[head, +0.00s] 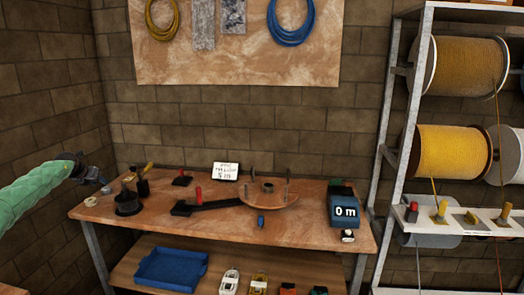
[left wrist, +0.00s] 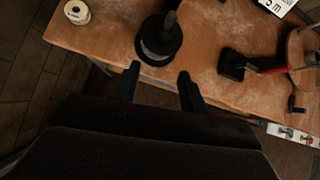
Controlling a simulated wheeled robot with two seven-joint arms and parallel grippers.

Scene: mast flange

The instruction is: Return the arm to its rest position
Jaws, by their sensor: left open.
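My left arm, in a green sleeve, comes in from the left in the head view. Its gripper (head: 94,177) is over the floor just off the left end of the wooden workbench (head: 225,225). In the left wrist view the two dark fingers of this gripper (left wrist: 158,88) stand apart with nothing between them. They point toward the bench's edge, near a black round-based stand (left wrist: 158,42). That stand is also at the bench's left end in the head view (head: 127,203). My right gripper is not in view.
A roll of tape (left wrist: 77,12) lies at the bench corner. A red-handled tool (head: 198,195), a round wooden flange (head: 268,193) and a "0 m" meter (head: 344,212) are on the bench. A blue tray (head: 172,268) is on the shelf below. A rack with yellow spools (head: 452,152) stands right.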

